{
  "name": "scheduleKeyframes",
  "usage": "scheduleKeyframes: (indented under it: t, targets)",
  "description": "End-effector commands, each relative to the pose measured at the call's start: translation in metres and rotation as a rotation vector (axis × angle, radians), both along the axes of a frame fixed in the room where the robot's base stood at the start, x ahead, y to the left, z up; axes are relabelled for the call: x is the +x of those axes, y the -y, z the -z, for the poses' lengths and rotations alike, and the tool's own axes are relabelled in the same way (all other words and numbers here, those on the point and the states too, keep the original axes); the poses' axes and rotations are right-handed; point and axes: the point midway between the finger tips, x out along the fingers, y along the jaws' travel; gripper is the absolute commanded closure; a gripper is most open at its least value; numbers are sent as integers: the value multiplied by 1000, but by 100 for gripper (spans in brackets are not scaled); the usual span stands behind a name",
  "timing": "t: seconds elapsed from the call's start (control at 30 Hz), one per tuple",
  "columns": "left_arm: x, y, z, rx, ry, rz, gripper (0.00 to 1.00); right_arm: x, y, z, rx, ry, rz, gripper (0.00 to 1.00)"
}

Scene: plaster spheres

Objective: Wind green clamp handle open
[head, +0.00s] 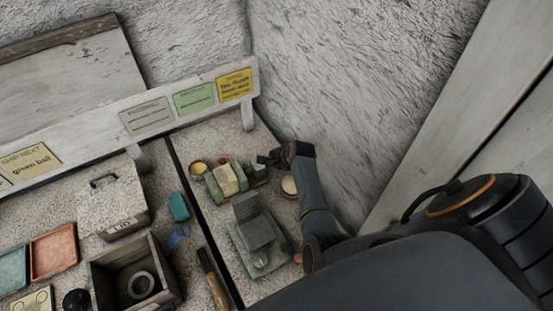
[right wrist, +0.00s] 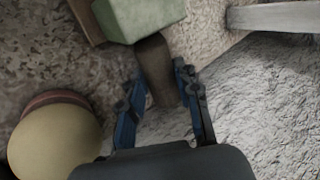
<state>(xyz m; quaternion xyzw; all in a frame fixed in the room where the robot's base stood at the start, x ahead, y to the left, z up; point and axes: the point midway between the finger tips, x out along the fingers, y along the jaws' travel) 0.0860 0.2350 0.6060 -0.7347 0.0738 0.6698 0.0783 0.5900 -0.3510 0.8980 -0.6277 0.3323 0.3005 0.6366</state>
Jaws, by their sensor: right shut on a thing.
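The green clamp (head: 212,189) stands on the right-hand bench section in the head view, with a pale yellowish block (head: 228,179) between its green parts. Its green end block also shows in the right wrist view (right wrist: 138,15). A brownish clamp handle (right wrist: 156,66) sticks out from that block. My right gripper (head: 266,160) is at the clamp's far right end, by the wall. In the right wrist view, its blue fingers (right wrist: 160,76) are on both sides of the handle and shut on it. The handle is too small to make out in the head view. My left gripper is not in view.
A cup with cream contents (head: 289,186) sits close beside my right forearm. A small yellow-filled bowl (head: 198,168) stands left of the clamp. A grey-green device (head: 257,236) is in front. The rough wall (head: 350,80) rises just behind my gripper.

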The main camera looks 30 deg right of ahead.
Motion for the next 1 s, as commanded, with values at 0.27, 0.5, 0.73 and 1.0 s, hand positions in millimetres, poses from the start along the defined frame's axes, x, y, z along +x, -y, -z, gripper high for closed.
scheduleKeyframes:
  t: [0.27, 0.5, 0.73, 1.0]
  targets:
    - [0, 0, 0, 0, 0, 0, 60, 0, -1, 0, 1, -2, -2, 44]
    - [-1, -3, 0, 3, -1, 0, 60, 0, 0, 0, 1, -2, -1, 44]
    - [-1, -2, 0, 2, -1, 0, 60, -9, -1, -12, 0, 1, 0, 44]
    - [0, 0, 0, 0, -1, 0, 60, -38, -3, -50, 0, 0, 0, 44]
